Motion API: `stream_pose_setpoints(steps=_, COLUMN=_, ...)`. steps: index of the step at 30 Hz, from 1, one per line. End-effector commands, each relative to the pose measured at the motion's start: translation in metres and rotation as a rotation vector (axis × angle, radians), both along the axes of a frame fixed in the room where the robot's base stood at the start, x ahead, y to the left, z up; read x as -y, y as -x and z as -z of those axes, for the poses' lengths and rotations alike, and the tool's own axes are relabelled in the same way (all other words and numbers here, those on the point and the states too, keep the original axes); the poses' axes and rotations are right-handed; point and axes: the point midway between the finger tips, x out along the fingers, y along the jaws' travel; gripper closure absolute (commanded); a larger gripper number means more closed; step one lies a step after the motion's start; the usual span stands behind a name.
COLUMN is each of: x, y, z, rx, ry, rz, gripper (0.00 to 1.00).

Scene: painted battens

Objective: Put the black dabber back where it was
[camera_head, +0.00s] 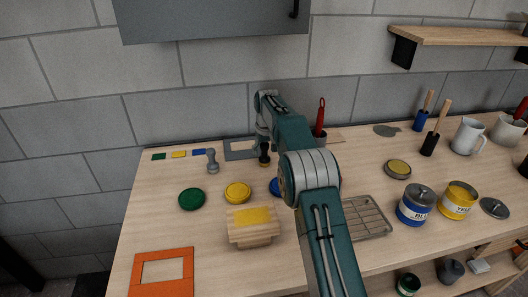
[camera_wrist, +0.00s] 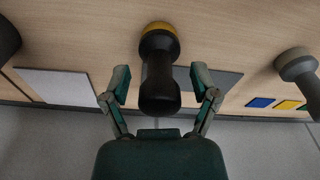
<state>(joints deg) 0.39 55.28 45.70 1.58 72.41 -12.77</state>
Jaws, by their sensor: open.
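The black dabber (camera_head: 264,158) stands on the table near its back edge. In the wrist view the dabber (camera_wrist: 160,75) shows a dark handle and a yellow-stained end at the tabletop. My gripper (camera_wrist: 161,82) is open, with one finger on each side of the dabber's handle; I see gaps on both sides. In the head view my gripper (camera_head: 264,138) is just above the dabber, partly hidden by my arm. A wooden block (camera_head: 252,234) with a yellow painted patch stands nearer the front.
A grey dabber (camera_head: 212,161) stands to the left. Green (camera_head: 192,198), yellow (camera_head: 238,192) and partly hidden blue (camera_head: 274,186) discs lie in front.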

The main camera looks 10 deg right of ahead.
Motion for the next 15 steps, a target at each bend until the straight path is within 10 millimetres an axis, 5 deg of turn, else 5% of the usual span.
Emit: stream_pose_setpoints(steps=15, x=0.003, y=0.01, z=-0.098, rx=0.004, ry=0.0, rz=0.0, gripper=0.23)
